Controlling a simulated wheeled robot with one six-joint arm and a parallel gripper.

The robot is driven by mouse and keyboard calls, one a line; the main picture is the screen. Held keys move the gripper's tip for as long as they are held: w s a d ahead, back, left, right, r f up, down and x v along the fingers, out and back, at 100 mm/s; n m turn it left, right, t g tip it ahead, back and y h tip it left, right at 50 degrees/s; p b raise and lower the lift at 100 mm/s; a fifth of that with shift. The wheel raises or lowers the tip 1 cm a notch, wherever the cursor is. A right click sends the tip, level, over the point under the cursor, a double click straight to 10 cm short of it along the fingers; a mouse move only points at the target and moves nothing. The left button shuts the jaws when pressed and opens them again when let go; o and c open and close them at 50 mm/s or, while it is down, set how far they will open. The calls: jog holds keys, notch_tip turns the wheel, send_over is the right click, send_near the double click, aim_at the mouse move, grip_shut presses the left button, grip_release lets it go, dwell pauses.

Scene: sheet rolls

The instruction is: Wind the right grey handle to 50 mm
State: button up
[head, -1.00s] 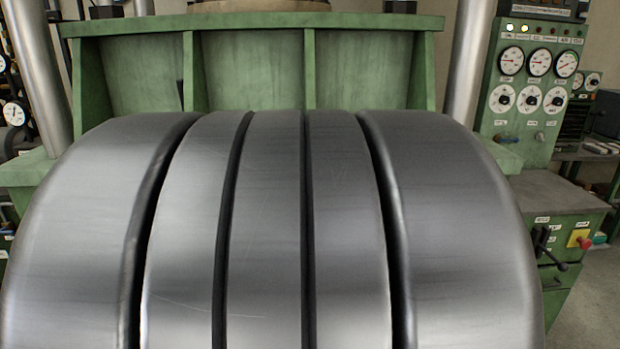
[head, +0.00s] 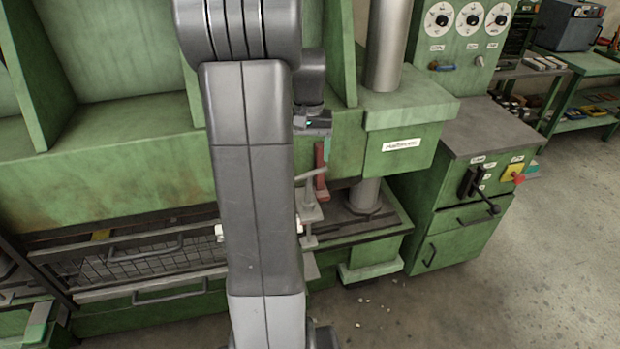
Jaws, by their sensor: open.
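In the head view a grey crank handle (head: 311,196), with a slanted top arm and an upright shaft, stands at the right end of the press bed, just right of my arm. Part of its left side may be hidden by my arm. My gripper (head: 314,124) shows in part as a dark piece with a small teal light, above the handle in the picture. Its fingertips are not clear and nothing shows held in it. I cannot make out a scale or a reading in mm.
A reddish-brown upright piece (head: 321,174) stands close behind the handle. A steel column (head: 387,45) rises behind. A green cabinet (head: 462,205) with a black lever (head: 479,190) stands to the right. The floor (head: 510,290) at front right is open, with small debris.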

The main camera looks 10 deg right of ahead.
aim_at(309, 177)
notch_tip(309, 177, down, 11)
jog(key=shift+f+p, duration=0.1)
jog(key=shift+p, duration=0.2)
